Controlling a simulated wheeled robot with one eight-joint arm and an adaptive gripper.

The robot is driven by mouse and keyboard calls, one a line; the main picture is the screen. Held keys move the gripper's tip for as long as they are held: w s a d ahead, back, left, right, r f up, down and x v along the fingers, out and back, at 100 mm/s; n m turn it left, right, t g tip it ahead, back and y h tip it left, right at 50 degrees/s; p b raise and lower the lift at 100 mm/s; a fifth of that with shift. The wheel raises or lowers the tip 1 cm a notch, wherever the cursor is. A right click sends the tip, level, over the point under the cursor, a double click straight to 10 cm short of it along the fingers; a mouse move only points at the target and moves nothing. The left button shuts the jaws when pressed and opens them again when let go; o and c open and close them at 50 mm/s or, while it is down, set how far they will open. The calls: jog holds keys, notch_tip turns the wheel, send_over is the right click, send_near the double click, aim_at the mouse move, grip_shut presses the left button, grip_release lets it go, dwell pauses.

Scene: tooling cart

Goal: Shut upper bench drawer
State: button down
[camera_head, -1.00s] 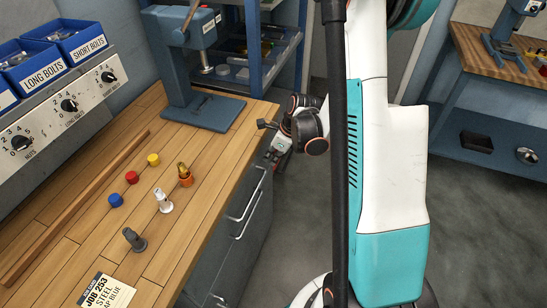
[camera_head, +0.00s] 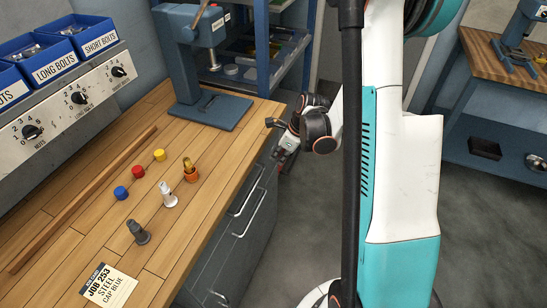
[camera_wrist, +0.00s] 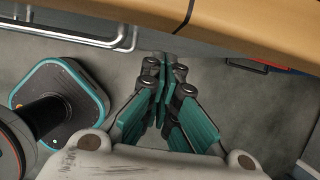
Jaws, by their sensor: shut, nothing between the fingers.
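The bench (camera_head: 150,215) has dark grey drawer fronts on its right side. The upper drawer's handle (camera_head: 244,200) is a silver bar just under the wooden top, with another bar handle (camera_head: 250,220) below it. No clear gap shows at the upper drawer front, but the steep angle hides how flush it is. My gripper (camera_head: 282,160) is beside the bench's far right corner, apart from the handles. In the wrist view my gripper (camera_wrist: 164,85) has its teal fingers together and empty, below the bench edge (camera_wrist: 230,28). Handle bars (camera_wrist: 85,38) show at upper left.
Coloured caps, fittings and a job card (camera_head: 108,287) lie on the bench top. A blue press (camera_head: 205,105) stands at its far end, before a blue shelf rack (camera_head: 265,65). Grey floor (camera_head: 285,240) is open right of the drawers. Another bench (camera_head: 500,85) stands farther right.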

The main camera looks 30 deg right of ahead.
jog(key=s+p+v, duration=0.1)
jog(key=p+v, duration=0.3)
jog(key=v, duration=0.6)
jog(key=s+a+r+n+h+p, duration=0.2)
jog(key=a+r+n+h, duration=0.2)
jog(key=a+r+n, duration=0.85)
jog(key=s+a+r+n+t+b, duration=0.1)
jog(key=s+a+r+n+t, duration=0.1)
jog(key=s+n, duration=0.4)
jog(key=s+a+r+n+t+y+b, duration=0.1)
jog(key=s+a+r+n, duration=0.1)
jog(key=s+r+n, duration=0.2)
jog(key=s+n, duration=0.3)
jog(key=n, duration=0.3)
jog(key=shift+a+r+t, duration=0.2)
jog(key=shift+t, duration=0.2)
